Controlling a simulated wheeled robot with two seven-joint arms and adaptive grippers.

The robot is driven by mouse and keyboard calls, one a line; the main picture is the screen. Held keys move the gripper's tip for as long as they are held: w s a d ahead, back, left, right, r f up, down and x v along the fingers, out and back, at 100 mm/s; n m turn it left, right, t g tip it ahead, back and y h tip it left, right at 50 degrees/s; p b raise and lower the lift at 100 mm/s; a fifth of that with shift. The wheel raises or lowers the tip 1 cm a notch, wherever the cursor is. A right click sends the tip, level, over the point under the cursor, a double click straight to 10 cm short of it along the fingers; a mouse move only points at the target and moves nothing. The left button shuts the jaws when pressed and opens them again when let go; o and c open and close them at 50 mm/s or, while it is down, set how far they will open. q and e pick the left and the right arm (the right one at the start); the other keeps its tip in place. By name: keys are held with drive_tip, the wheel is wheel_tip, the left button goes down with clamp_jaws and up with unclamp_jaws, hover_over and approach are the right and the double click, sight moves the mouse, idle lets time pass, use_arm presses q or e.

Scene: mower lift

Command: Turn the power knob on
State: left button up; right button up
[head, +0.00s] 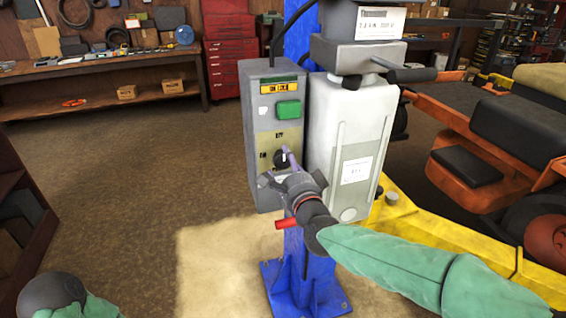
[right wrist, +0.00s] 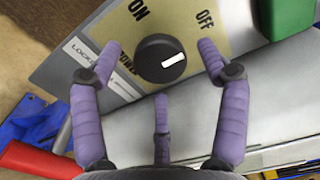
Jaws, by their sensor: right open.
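The black round power knob (right wrist: 160,58) sits on a beige plate on the grey control box (head: 262,95). In the right wrist view its white mark points right and slightly up, toward the OFF side; ON is printed at the upper left. The knob (head: 281,158) also shows in the head view, partly hidden by my gripper. My right gripper (right wrist: 160,66) is open, with purple fingers spread left and right of the knob and a third below it. I see no finger touching the knob.
A green button (head: 288,109) is above the knob. The box is on a blue post (head: 297,250) beside a white housing (head: 345,130). A red handle (head: 288,224) sticks out below. An orange mower (head: 500,170) stands at the right. The floor at left is clear.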

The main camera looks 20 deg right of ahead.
sight(284, 162)
drive_tip(key=shift+w, duration=1.55)
drive_tip(key=c, duration=1.1)
